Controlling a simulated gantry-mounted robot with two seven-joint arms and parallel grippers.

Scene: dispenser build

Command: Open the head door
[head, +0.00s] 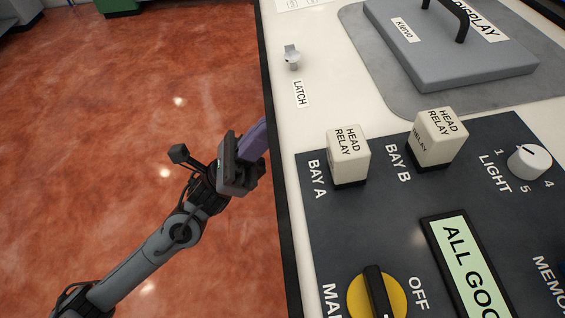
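A grey raised panel (450,50) with a black bar handle (459,18) lies flat at the upper right. It has a "Klevo" label and one ending in "PLAY", partly hidden by the handle. Nothing in view is labelled head door, so I cannot tell whether this panel is it. A small metal latch (291,56) with a "LATCH" label stands on the white top, left of the panel. My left gripper (254,138), with purple fingers, hovers by the console's left edge, below the latch in the picture and apart from it. Its finger gap is not clear. My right gripper is out of view.
Two white "HEAD RELAY" blocks (348,154) (438,137) stand in bays A and B. A light knob (529,161), a yellow and black switch (376,295) and a green display (465,262) sit on the dark panel. Open red floor (110,120) lies left.

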